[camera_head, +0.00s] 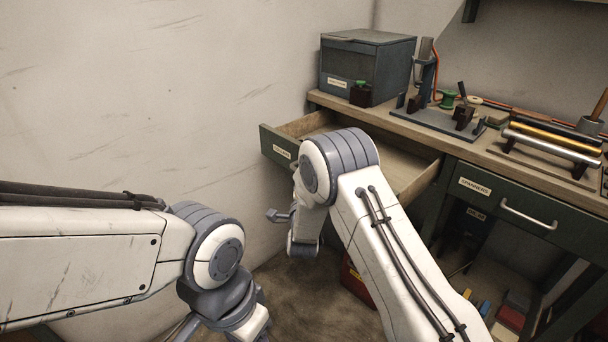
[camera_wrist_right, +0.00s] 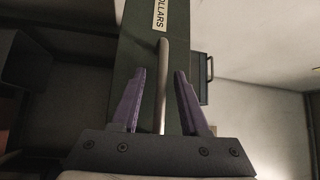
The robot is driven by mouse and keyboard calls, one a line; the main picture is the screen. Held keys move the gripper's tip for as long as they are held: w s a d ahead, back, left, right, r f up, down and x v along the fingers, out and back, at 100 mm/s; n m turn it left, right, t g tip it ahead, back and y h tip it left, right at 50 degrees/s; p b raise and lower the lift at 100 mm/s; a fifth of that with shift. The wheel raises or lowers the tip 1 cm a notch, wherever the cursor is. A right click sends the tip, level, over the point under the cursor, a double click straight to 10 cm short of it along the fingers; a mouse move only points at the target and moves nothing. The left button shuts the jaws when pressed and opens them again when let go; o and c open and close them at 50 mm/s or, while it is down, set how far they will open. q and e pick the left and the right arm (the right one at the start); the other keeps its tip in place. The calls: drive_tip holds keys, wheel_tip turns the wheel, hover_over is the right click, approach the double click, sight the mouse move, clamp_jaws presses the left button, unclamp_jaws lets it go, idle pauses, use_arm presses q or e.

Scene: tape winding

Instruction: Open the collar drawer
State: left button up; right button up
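The collar drawer (camera_head: 279,145) stands pulled out from the left of the bench in the head view, with part of its bare inside showing. Its green front, with a label reading "...OLLARS", also shows in the right wrist view (camera_wrist_right: 185,48). The bar handle (camera_wrist_right: 161,100) of the drawer runs between the two purple fingers of my right gripper (camera_wrist_right: 161,73). The fingers are apart, with a gap on both sides of the bar. In the head view my right arm hides the drawer's middle and most of that gripper. My left arm is at lower left; its fingers are out of view.
The bench (camera_head: 385,122) carries a grey-green box (camera_head: 365,65), a winding stand (camera_head: 428,85), a green spool (camera_head: 448,99) and a rack of rods (camera_head: 550,145). A shut spanners drawer (camera_head: 500,207) is to the right. A red box (camera_head: 355,283) sits below. A bare wall is at left.

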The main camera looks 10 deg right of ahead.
drive_tip(key=s+a+f, duration=0.1)
drive_tip(key=s, duration=0.9)
drive_tip(key=shift+s+a+f+p, duration=0.15)
drive_tip(key=shift+p, duration=0.15)
